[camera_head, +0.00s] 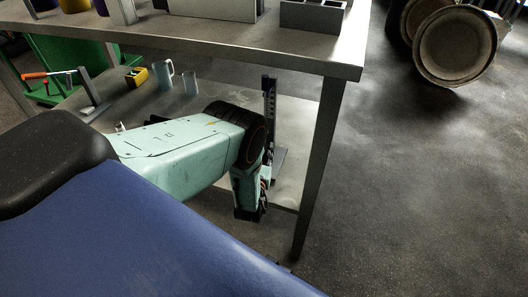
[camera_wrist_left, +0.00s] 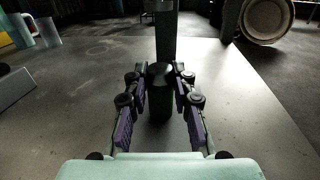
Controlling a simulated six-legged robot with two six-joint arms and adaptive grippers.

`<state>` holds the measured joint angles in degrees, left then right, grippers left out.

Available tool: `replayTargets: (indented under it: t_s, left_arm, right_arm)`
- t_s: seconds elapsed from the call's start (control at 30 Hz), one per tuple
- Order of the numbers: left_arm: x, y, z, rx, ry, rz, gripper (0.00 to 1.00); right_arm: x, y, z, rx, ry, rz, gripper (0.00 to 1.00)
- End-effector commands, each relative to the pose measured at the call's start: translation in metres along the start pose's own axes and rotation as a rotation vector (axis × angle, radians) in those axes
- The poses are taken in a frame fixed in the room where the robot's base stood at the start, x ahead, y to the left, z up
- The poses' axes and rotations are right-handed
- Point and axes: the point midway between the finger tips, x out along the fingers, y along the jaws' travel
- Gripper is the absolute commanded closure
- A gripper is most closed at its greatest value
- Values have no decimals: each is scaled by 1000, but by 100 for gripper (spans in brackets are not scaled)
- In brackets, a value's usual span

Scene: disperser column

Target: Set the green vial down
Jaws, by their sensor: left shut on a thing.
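The green vial (camera_wrist_left: 160,92) looks very dark and upright in the left wrist view, between the two fingers of my left gripper (camera_wrist_left: 160,78), which is shut on it. Its lower end is over the grey lower shelf (camera_wrist_left: 245,110); I cannot tell whether it touches. In the head view my left gripper (camera_head: 250,192) points down near the right end of the lower shelf (camera_head: 222,100), below the tabletop. The vial cannot be made out there. My right gripper is not in view.
A dark upright column (camera_head: 270,100) stands on the shelf just beyond my gripper. A table leg (camera_head: 320,150) is to the right. A light-blue jug (camera_head: 163,74), a cup (camera_head: 190,83) and a yellow-black item (camera_head: 137,77) stand farther left. The tabletop edge (camera_head: 300,66) hangs above.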

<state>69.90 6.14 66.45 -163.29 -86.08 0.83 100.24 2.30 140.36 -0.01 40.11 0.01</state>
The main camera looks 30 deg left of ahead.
Motion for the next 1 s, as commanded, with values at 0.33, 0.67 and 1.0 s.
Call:
replayTargets:
  t_s: [0.33,0.67,1.0]
  left_arm:
    - [0,0,-2,0,-1,0,65]
    - [0,0,-2,0,-1,0,52]
    - [-21,0,3,2,3,-1,52]
  right_arm:
    - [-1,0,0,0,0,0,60]
    - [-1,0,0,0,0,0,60]
    - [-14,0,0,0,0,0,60]
